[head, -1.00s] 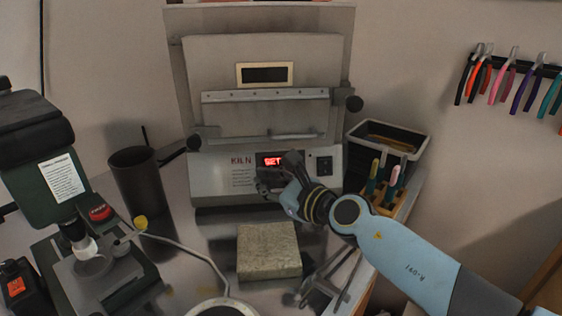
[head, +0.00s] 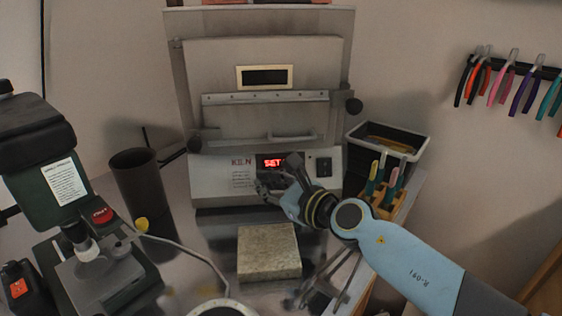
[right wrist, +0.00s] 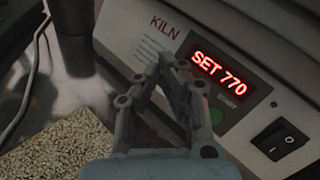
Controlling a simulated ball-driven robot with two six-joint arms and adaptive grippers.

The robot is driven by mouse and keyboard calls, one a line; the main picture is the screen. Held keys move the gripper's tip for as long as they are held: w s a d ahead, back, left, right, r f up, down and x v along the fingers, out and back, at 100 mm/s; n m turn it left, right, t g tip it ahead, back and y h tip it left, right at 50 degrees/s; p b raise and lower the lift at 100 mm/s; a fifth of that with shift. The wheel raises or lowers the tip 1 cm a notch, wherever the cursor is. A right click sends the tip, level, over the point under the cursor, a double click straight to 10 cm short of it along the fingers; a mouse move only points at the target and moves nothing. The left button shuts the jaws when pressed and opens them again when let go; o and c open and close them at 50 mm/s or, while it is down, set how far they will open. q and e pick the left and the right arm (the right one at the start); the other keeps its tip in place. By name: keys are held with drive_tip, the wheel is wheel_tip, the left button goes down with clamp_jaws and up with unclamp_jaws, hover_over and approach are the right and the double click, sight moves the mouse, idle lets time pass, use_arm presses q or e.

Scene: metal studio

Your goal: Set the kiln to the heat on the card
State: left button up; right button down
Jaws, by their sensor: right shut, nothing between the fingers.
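The kiln (head: 262,58) stands at the back centre with its door down. Its red display (head: 272,162) also shows in the right wrist view (right wrist: 220,72), reading "SET 770". A black rocker switch (right wrist: 281,139) is at the panel's right. My right gripper (head: 268,183) is shut and empty at the control panel, below the display. In the right wrist view its fingertips (right wrist: 168,62) meet left of the display; contact with the panel cannot be told. I cannot identify the heat card. My left gripper is out of view.
A speckled block (head: 268,250) lies before the kiln. A dark green machine (head: 40,165) with a white label (head: 64,180) stands left, beside a dark cylinder (head: 140,185). A black bin (head: 388,143) and a tool holder (head: 398,202) stand right.

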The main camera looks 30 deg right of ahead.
drive_tip(key=s+p, duration=0.1)
drive_tip(key=s+a+r+p, duration=0.1)
drive_tip(key=s, duration=0.1)
drive_tip(key=s+a+r+p, duration=0.1)
drive_tip(key=s, duration=0.1)
drive_tip(key=shift+a+r, duration=0.2)
idle(0.6)
